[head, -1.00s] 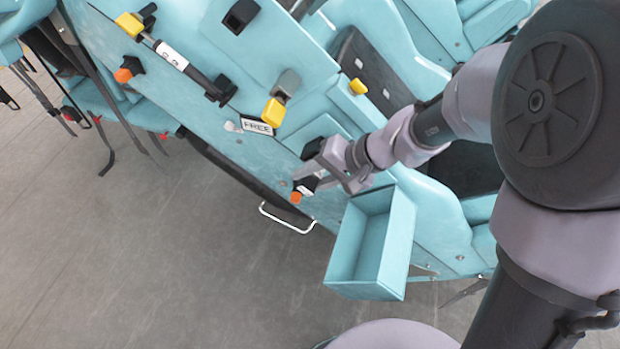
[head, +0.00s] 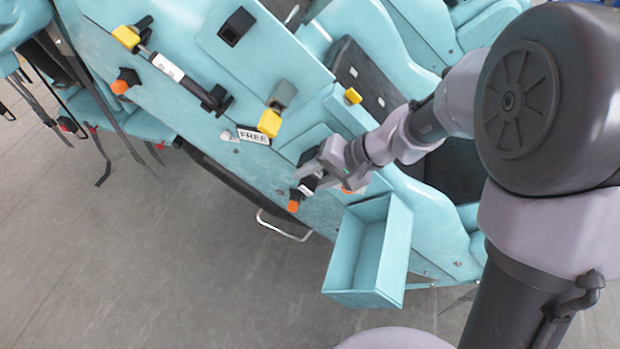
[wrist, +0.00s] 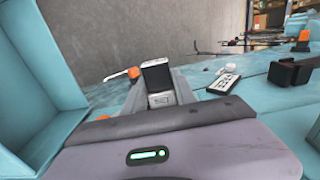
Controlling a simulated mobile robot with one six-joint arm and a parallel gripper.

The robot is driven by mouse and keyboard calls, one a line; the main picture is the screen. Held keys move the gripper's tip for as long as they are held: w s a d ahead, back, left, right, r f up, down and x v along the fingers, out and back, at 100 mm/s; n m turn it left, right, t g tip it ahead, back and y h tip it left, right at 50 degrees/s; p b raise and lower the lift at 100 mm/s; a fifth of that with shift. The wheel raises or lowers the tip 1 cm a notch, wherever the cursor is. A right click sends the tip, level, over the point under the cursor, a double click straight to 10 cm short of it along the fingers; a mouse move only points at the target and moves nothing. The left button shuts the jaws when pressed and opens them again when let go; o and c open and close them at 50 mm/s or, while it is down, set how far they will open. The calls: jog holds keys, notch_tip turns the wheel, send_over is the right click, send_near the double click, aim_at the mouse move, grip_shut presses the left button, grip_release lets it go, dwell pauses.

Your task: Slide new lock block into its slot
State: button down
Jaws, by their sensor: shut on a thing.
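My gripper (head: 312,180) is shut on a small black and white block (head: 307,187), low on the teal car side. A black housing (head: 308,155) sits on the panel just above my gripper. It appears to be the dark housing at right in the wrist view (wrist: 290,73). I cannot tell whether the block touches the panel or a slot.
A teal open bin (head: 340,262) hangs just below right of my gripper. A white tag reading FREE (head: 254,136) and a yellow-ended grey latch (head: 277,105) lie up-left. An orange knob (head: 293,206) is beside the block. A white handle (head: 284,228) juts below. Open floor lies lower left.

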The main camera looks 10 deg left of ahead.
jog(key=shift+w, duration=0.45)
jog(key=c, duration=0.9)
grip_release()
jog(key=shift+d+r, duration=0.1)
jog(key=shift+r, duration=0.05)
jog(key=p+v, duration=0.6)
jog(key=v, duration=1.1)
jog(key=shift+p, duration=0.4)
jog(key=shift+c, duration=0.3)
